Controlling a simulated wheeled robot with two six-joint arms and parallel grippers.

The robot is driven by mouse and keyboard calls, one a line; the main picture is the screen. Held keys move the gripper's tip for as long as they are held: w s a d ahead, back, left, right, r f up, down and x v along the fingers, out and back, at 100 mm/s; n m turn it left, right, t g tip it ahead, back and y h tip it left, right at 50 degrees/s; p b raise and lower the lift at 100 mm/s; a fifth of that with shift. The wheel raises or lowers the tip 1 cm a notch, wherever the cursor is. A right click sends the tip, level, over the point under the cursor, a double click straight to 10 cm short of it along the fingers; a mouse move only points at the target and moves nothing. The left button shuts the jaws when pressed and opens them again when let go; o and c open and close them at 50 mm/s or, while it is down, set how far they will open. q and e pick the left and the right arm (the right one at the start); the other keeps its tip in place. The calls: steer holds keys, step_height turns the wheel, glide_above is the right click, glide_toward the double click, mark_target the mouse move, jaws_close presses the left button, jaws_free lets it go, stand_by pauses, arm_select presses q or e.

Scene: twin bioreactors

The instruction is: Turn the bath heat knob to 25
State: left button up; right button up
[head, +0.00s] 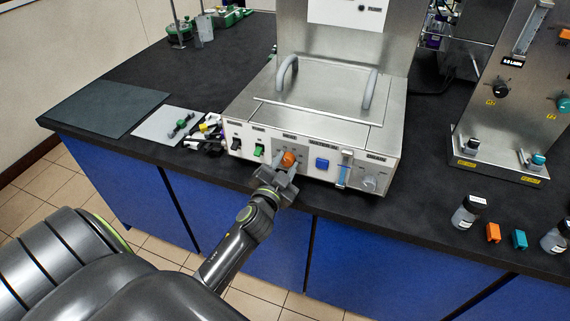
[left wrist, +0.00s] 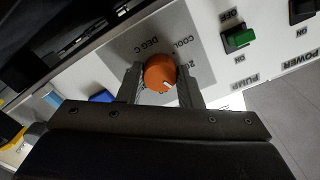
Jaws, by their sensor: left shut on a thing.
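The bath heat knob is an orange round knob (head: 288,159) on the front panel of the steel water bath (head: 318,108). It also shows in the left wrist view (left wrist: 160,73), with a white pointer mark on its lower right side. Printing around it reads "COOL" and "DEG C", partly hidden. My left gripper (head: 285,163) is at the panel, its two fingers on either side of the knob and shut on it. In the left wrist view the fingers (left wrist: 161,84) flank the knob. The number under the pointer is hard to read. My right gripper is not in view.
Small bottles (head: 467,212) stand at the right. The dark mat (head: 105,107) at the left is bare.

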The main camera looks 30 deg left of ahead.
arm_select(q)
steer(key=o, duration=1)
steer(key=v, duration=1.7)
steer(key=shift+s+b, duration=0.2)
steer(key=shift+b, duration=0.1)
steer(key=shift+f, duration=0.1)
steer(key=s+f+n+g+h, duration=0.1)
steer(key=s+f+g, duration=0.25)
steer(key=f, duration=1.15)
steer(key=s+f+n+g+h, duration=0.15)
steer(key=f+g, duration=0.25)
steer(key=f, duration=1.2)
steer(key=s+f+g, duration=0.3)
steer(key=s+f, duration=0.3)
steer(key=s, duration=0.1)
steer(key=s+a+f+n+g, duration=0.1)
steer(key=s+f+g, duration=0.1)
steer(key=s+f, duration=0.5)
steer(key=s+f+n+g+h, duration=0.1)
steer(key=s+f+g, duration=0.2)
steer(key=s+f, duration=0.3)
steer(key=shift+s+a+f+g, duration=0.1)
steer(key=shift+s+a+g, duration=0.1)
steer(key=shift+s, duration=0.65)
steer(key=shift+s+a+f+g, duration=0.1)
steer(key=shift+s+a+g, duration=0.1)
steer(key=shift+s, duration=0.65)
